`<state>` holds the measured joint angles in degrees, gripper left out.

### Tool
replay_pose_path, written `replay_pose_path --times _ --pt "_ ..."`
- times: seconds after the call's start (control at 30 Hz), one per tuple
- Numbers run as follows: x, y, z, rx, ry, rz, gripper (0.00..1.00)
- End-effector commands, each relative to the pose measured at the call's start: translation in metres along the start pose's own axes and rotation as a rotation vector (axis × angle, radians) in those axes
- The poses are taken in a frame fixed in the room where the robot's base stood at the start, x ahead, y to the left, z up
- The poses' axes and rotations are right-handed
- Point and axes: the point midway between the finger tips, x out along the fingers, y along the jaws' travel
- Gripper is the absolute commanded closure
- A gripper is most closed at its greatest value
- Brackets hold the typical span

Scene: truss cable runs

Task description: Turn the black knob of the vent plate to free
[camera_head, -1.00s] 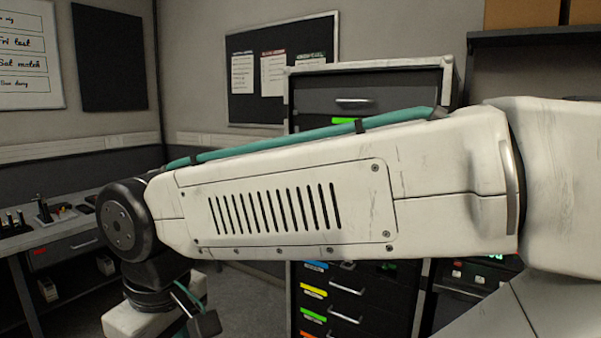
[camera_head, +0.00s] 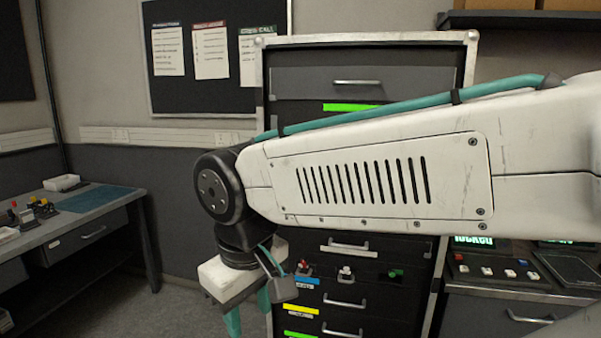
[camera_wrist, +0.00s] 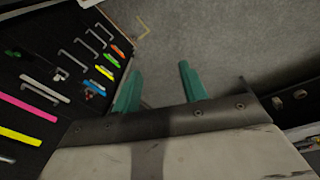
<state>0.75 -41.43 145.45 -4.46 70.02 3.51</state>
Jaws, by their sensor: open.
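I cannot make out the vent plate or its black knob in either view. My gripper (camera_head: 248,312) hangs in front of the drawer cabinet's lower left side in the head view, partly cut off by the frame's bottom edge. In the wrist view my gripper (camera_wrist: 160,72) shows two teal fingers spread apart with nothing between them, over grey floor. My arm hides the middle of the cabinet.
A black drawer cabinet (camera_head: 420,78) with coloured labels stands ahead. Small red, white and green fittings (camera_head: 346,273) sit on its front. A workbench (camera_head: 100,214) is at left, a lit console (camera_head: 490,268) at right. Floor (camera_head: 170,312) between is clear.

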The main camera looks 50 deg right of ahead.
Motion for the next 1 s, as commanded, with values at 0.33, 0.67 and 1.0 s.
replay_pose_path --times 0.33,0.67,1.0 --pt "-0.019 0.164 -0.125 0.368 0.068 0.674 0.57" --pt "-0.031 0.272 -0.249 0.457 0.381 1.087 0.57" --pt "-0.023 0.307 -0.276 0.453 0.461 1.138 0.57"
